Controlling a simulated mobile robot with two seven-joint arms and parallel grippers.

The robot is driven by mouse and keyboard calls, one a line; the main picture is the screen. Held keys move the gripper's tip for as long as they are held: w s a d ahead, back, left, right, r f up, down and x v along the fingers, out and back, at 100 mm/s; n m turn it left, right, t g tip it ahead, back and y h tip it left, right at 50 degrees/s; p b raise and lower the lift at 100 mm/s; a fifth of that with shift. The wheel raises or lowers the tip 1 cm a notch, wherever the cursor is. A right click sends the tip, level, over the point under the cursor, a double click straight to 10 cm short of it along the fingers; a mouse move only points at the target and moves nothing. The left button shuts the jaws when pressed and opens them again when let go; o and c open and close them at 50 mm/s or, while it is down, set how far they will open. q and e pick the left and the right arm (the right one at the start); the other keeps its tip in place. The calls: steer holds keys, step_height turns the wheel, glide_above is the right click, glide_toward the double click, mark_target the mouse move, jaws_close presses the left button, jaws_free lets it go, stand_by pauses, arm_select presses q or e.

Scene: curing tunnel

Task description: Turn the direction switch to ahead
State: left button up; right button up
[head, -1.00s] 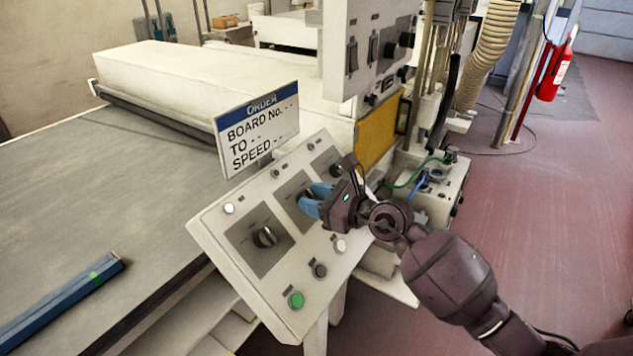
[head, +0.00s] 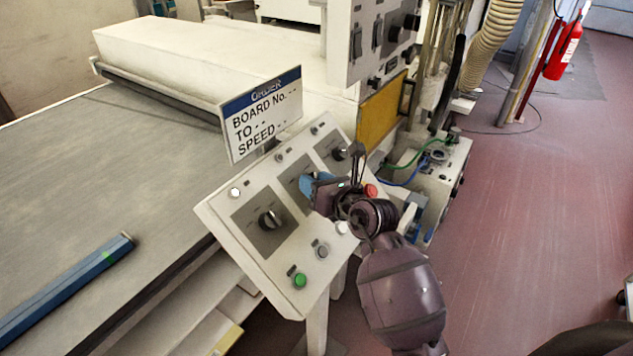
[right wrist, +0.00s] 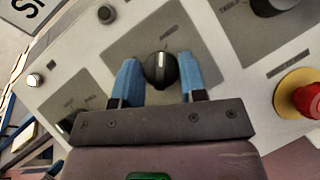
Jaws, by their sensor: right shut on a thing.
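The sloped control panel (head: 293,266) carries three rotary knobs in a row on dark plates. My right gripper (head: 309,184) is at the middle knob, which its blue fingers mostly hide in the head view. In the right wrist view the fingers of my right gripper (right wrist: 158,78) are shut on the sides of this black middle knob (right wrist: 160,70); its white mark points up in the picture. The left knob (head: 269,219) and the far right knob (head: 339,152) are free. The labels are too small to read surely, so I cannot tell which knob is the direction switch. My left gripper is out of view.
A red button (head: 370,190) is close beside my right gripper. A green button (head: 300,280) is at the panel's near edge. The order sign (head: 262,115) stands behind the panel. A blue bar (head: 65,290) lies on the conveyor (head: 110,180). The floor at right is mostly clear.

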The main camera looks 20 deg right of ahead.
stand_by(0.5)
steer(key=o, duration=0.9)
steer(key=shift+s, duration=0.15)
steer(key=b+v, duration=0.1)
steer(key=v, duration=0.9)
steer(key=shift+s, duration=0.3)
steer(key=shift+r, duration=0.1)
